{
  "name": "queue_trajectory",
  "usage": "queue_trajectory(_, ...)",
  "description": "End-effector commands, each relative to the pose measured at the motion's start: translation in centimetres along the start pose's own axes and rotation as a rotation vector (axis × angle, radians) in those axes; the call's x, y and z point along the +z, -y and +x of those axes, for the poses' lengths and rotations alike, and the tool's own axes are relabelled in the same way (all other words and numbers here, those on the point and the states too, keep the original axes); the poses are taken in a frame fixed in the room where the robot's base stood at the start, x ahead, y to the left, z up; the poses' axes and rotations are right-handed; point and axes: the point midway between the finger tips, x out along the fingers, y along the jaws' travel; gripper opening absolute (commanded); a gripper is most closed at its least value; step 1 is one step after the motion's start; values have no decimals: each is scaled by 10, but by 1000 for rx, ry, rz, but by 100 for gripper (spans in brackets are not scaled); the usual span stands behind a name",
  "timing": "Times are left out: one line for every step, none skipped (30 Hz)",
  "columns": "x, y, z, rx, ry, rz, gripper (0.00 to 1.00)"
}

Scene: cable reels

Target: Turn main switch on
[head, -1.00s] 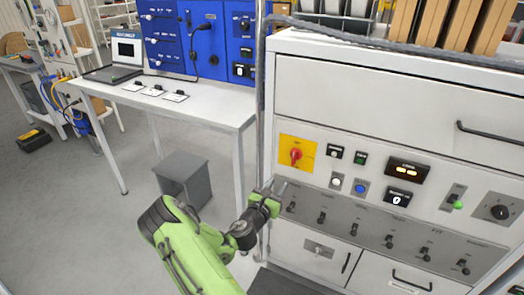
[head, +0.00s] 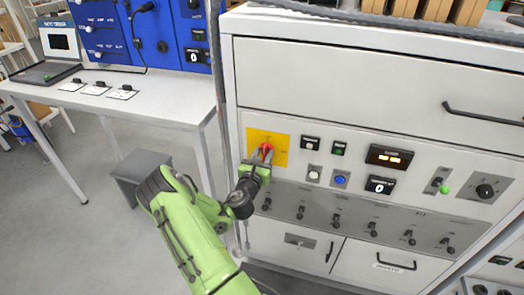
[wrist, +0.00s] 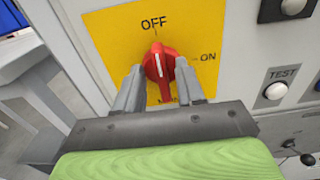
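The main switch is a red rotary knob (wrist: 159,64) on a yellow plate (wrist: 205,22) marked OFF at the top and ON at the right. Its white pointer line is close to upright, toward OFF. In the head view the red knob (head: 266,148) sits at the left of the cabinet front. My gripper (wrist: 159,82) has its two grey fingers apart, one on each side of the knob's lower part. I cannot tell whether the fingers touch it. In the head view my gripper (head: 262,158) partly covers the plate.
Right of the plate are a white TEST button (wrist: 275,91), a blue button (head: 340,180) and lit displays (head: 390,157). A row of toggle switches (head: 336,219) runs below. A white table (head: 140,103) stands to the left.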

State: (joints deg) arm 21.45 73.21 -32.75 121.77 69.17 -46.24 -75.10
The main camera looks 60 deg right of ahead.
Motion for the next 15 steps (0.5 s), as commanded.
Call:
queue_trajectory(0,0,0,0,0,0,38)
queue_trajectory(0,0,0,0,0,0,38)
queue_trajectory(0,0,0,0,0,0,38)
queue_trajectory(0,0,0,0,0,0,38)
queue_trajectory(0,0,0,0,0,0,38)
queue_trajectory(0,0,0,0,0,0,38)
queue_trajectory(0,0,0,0,0,0,34)
queue_trajectory(0,0,0,0,0,0,29)
queue_trajectory(0,0,0,0,0,0,23)
queue_trajectory(0,0,0,0,0,0,18)
queue_trajectory(0,0,0,0,0,0,14)
queue_trajectory(0,0,0,0,0,0,8)
queue_trajectory(0,0,0,0,0,0,3)
queue_trajectory(0,0,0,0,0,0,0)
queue_trajectory(0,0,0,1,0,0,0)
